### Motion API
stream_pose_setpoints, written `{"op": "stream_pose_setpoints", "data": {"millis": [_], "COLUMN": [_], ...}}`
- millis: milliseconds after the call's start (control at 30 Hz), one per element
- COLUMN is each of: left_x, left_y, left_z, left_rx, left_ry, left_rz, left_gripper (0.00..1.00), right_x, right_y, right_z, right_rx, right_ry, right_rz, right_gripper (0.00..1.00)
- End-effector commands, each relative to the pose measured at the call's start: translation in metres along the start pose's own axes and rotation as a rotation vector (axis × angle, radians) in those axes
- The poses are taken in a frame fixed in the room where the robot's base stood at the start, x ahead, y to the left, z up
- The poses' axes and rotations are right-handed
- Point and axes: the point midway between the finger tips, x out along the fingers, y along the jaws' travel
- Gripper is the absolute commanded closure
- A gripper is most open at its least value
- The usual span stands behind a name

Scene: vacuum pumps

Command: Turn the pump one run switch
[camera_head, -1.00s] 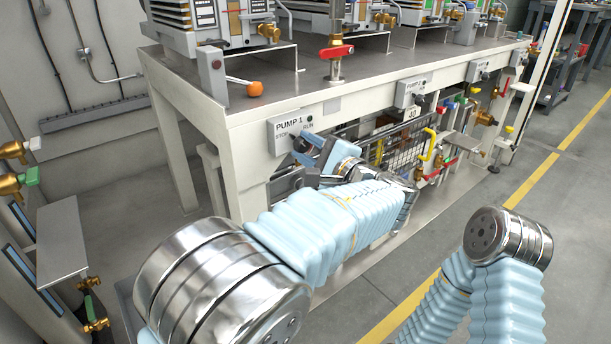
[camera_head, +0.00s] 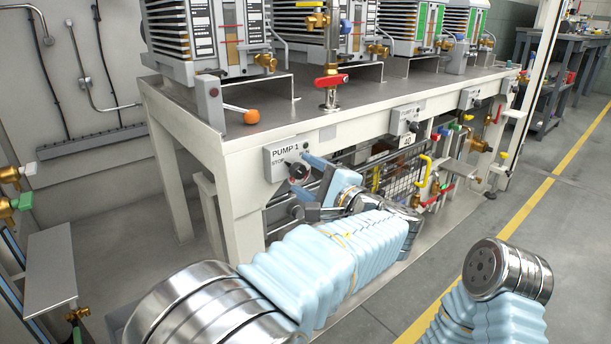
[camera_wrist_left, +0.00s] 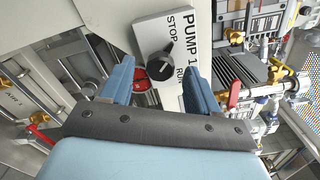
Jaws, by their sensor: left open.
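The PUMP 1 switch box (camera_head: 283,155) is a pale plate on the front of the bench frame, marked STOP and RUN. Its black round knob (camera_head: 299,171) shows in the head view and also in the left wrist view (camera_wrist_left: 160,66). The knob's pointer seems to lean toward STOP. My left gripper (camera_head: 309,187) is at the box with its blue fingers spread. In the left wrist view the gripper (camera_wrist_left: 160,88) has one finger on each side of the knob, with gaps visible; contact cannot be told. My right arm shows at lower right, its gripper out of view.
Other pump switch boxes (camera_head: 406,119) line the frame to the right. Pipes, valves and a mesh basket lie below. The floor in front is open.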

Motion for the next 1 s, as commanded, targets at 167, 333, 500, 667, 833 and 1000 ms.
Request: {"op": "stream_pose_setpoints", "data": {"millis": [167,333,500,667,833,1000], "left_x": [-0.006,-0.007,-0.008,-0.021,-0.038,-0.055], "left_y": [0.0,0.0,0.0,-0.001,0.0,-0.001], "left_z": [0.0,0.0,0.0,-0.001,0.0,0.0], "left_rx": [0.0,0.0,0.0,0.0,0.0,0.001], "left_ry": [0.001,0.001,0.001,0.002,0.002,0.002], "left_rz": [-0.001,0.0,0.0,-0.001,-0.001,-0.001], "left_gripper": [0.39,0.39,0.39,0.39,0.39,0.39], "right_x": [0.0,0.0,0.0,0.0,-0.001,-0.002], "right_y": [0.0,0.0,0.0,0.0,0.0,-0.001], "right_z": [0.0,0.0,0.0,0.0,0.0,0.0], "right_rx": [0.0,0.0,0.0,0.0,0.0,0.0], "right_ry": [0.0,0.0,0.0,0.0,0.0,0.0], "right_rz": [0.0,0.0,0.0,0.0,0.0,0.0], "right_gripper": [0.44,0.44,0.44,0.44,0.44,0.44]}}
